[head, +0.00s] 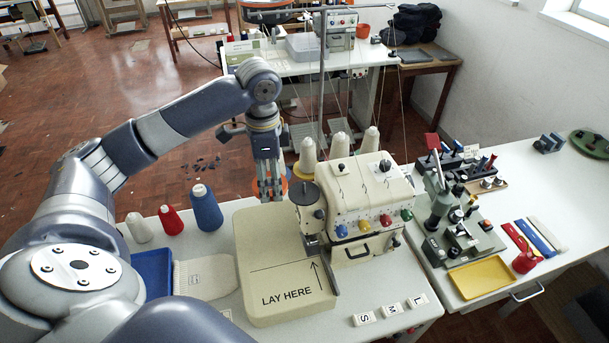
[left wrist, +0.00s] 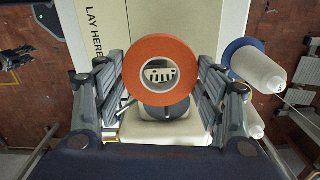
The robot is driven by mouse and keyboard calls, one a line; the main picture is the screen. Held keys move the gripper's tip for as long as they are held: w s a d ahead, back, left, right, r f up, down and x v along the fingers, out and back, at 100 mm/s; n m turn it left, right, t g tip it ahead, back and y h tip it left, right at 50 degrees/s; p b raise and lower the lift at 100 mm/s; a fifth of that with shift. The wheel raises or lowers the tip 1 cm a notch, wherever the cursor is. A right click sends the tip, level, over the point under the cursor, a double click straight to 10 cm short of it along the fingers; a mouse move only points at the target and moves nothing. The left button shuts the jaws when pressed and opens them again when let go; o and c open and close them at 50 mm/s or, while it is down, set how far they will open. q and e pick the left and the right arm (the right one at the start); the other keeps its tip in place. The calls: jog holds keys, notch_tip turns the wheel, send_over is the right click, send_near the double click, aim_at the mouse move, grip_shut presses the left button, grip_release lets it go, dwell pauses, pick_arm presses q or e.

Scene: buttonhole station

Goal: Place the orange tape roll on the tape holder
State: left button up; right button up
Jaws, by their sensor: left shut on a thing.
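The orange tape roll (left wrist: 137,72) is upright and face-on between the two fingers of my left gripper in the left wrist view, and the gripper is shut on it. In the head view my left gripper (head: 270,193) points down behind the beige "LAY HERE" plate, left of the sewing machine. Only a sliver of the tape roll (head: 284,187) shows there beside the fingers. I cannot single out the tape holder for certain; a small blue-grey stand (head: 549,143) is at the back of the right table. My right gripper is not in view.
The beige sewing machine (head: 365,205) with coloured knobs stands right of the plate (head: 260,260). White cones (head: 308,155) are close to my gripper. A blue cone (head: 206,210) and a red cone (head: 171,221) stand left. The right table has a yellow tray (head: 482,279).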

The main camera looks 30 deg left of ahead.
pick_arm(q)
jog(key=w+d+p, duration=0.1)
jog(key=w, duration=0.1)
jog(key=w+d+p, duration=0.1)
jog(key=w+d, duration=0.2)
jog(key=w, duration=0.1)
jog(key=shift+w+d+f+p, duration=0.25)
jog(key=shift+d+p, duration=0.15)
jog(key=shift+w+d+f, duration=0.1)
jog(key=shift+w+f, duration=0.05)
jog(key=shift+f+p, duration=0.4)
jog(key=shift+p, duration=0.05)
notch_tip(320, 180, down, 2)
jog(key=shift+f+p, duration=0.1)
jog(key=shift+p, duration=0.45)
jog(key=shift+f, duration=0.25)
jog(key=o, duration=0.9)
jog(key=shift+f, duration=0.1)
